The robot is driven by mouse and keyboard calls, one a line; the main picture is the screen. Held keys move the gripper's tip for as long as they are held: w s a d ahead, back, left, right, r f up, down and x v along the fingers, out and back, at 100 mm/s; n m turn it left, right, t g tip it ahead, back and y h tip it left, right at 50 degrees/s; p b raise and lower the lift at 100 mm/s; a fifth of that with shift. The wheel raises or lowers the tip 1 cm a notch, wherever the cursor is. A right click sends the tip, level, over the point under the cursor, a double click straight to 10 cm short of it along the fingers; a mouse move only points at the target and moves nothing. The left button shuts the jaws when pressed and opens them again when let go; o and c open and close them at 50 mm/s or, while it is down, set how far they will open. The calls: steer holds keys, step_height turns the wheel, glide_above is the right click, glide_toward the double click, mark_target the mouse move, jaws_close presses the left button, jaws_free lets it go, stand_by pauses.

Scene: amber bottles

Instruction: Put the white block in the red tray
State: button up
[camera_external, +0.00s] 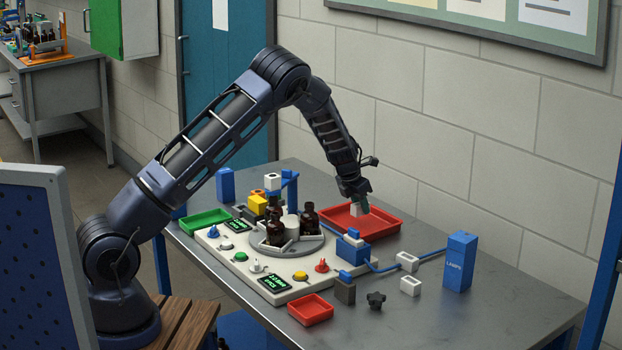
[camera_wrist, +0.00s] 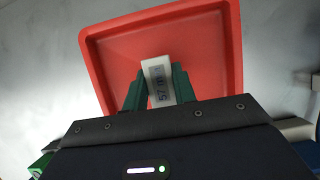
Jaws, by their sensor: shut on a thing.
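The white block (camera_wrist: 158,82) carries a dark printed label in the wrist view. My gripper (camera_wrist: 157,86) is shut on it, with a green finger on each side. In the external view the block (camera_external: 355,210) hangs below my gripper (camera_external: 356,198), over the larger red tray (camera_external: 389,231). In the wrist view the red tray (camera_wrist: 217,50) lies below the block and looks empty apart from it. I cannot tell whether the block touches the tray floor.
A white control board (camera_external: 215,248) with amber bottles (camera_external: 309,219) on a round grey plate stands left of the tray. The right front of the table is clear.

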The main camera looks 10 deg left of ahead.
mark_target(360, 214)
steer(key=shift+f, duration=1.65)
steer(key=shift+f, duration=0.1)
steer(key=o, duration=1)
